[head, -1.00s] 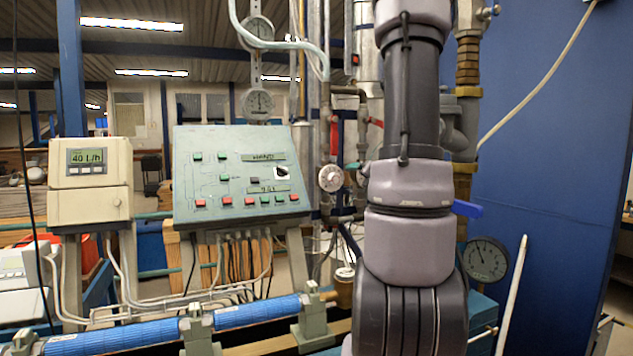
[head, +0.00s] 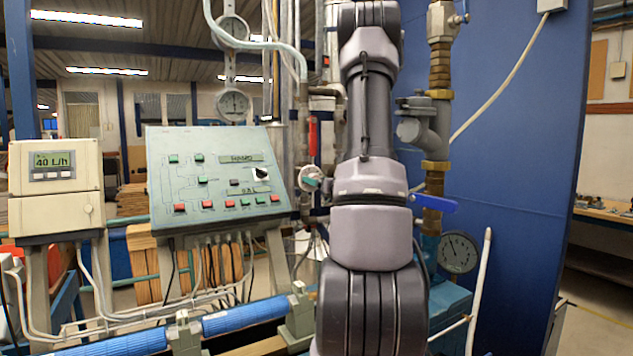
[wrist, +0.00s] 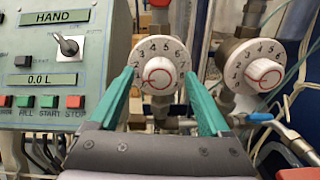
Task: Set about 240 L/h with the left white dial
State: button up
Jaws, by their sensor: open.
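The left white dial (wrist: 158,58), numbered on its rim and with a red-ringed knob, is in the middle of the wrist view. My gripper (wrist: 158,74) is open, its teal fingers on either side of this dial. I cannot tell whether they touch it. In the head view the dial (head: 306,172) is partly covered by a teal finger. A second white dial (wrist: 262,68) stands to its right. The meter display (head: 52,164) on the cream box reads 40 L/h.
The control panel (head: 215,185), with buttons and a black selector knob, stands left of the dials. Pipes, a blue lever (head: 434,204) and a pressure gauge (head: 459,252) are on the right. A blue pipe (head: 245,315) runs low in front.

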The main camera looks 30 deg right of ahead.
jog(key=shift+w, duration=0.5)
grip_shut()
